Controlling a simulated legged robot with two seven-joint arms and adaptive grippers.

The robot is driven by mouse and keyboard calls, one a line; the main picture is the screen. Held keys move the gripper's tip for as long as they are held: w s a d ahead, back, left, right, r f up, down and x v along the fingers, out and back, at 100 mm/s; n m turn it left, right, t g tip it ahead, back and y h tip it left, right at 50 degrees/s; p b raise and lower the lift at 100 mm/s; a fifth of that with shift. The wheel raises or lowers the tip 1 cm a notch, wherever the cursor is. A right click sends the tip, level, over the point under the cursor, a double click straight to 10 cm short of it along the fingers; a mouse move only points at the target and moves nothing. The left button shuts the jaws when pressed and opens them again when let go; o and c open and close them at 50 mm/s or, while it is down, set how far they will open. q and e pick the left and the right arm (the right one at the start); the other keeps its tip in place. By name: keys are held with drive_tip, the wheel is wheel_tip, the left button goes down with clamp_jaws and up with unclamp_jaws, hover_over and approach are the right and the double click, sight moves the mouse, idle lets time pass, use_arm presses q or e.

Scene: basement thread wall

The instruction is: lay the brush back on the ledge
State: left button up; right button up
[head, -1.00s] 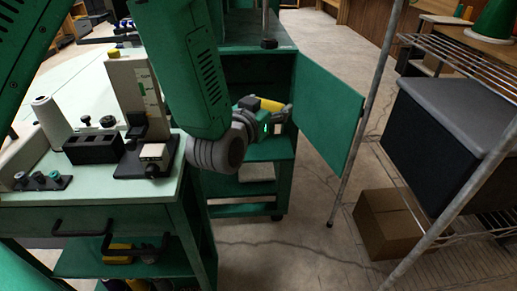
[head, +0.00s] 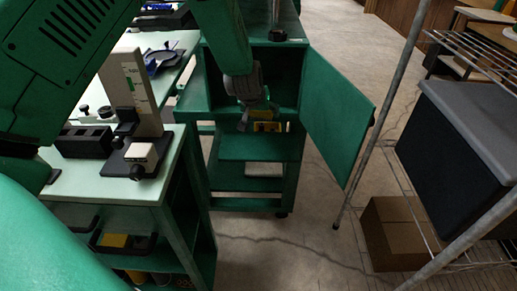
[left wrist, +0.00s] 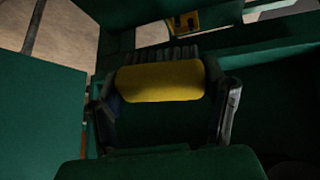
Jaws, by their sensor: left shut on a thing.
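The brush (left wrist: 160,82) has a yellow body and a dark ridged edge in the left wrist view. It sits between the two fingers of my left gripper (left wrist: 163,95), which is shut on it. In the head view my left gripper (head: 257,110) is at the open front of the green cabinet, with the yellow of the brush (head: 267,126) showing at its tip. A green ledge (head: 260,147) lies just below the gripper in the head view. Whether the brush touches it, I cannot tell. My right gripper is not in view.
The open green door (head: 335,115) stands to the right of the cabinet. A wire rack post (head: 378,110) and a black box (head: 455,130) are farther right. A workbench with a small upright gauge (head: 132,90) is at the left. A cardboard box (head: 393,232) is on the floor.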

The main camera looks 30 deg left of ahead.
use_arm(q)
drive_tip(key=shift+a+f+n+g, duration=0.3)
drive_tip(key=shift+a+f+g, duration=0.2)
drive_tip(key=shift+f+g, duration=0.15)
drive_tip(key=shift+s+f+g, duration=0.2)
drive_tip(key=shift+g, duration=0.15)
drive_tip(key=shift+s+d+r+n+g+h, duration=0.1)
drive_tip(key=shift+s+d+n+g+h, duration=0.15)
drive_tip(key=shift+n+g+h, duration=0.15)
drive_tip(key=shift+s+d+r+n+g+h, duration=0.3)
drive_tip(key=shift+d+r+g, duration=0.15)
drive_tip(key=shift+d+g, duration=0.15)
drive_tip(key=b, duration=0.2)
hover_over(261, 147)
drive_tip(key=f, duration=0.6)
drive_tip(key=shift+s+a, duration=0.15)
drive_tip(key=shift+s, duration=0.2)
drive_tip(key=shift+f+b, duration=0.35)
drive_tip(key=shift+f, duration=1.7)
drive_tip(key=shift+c, duration=0.5)
drive_tip(key=o, duration=1.1)
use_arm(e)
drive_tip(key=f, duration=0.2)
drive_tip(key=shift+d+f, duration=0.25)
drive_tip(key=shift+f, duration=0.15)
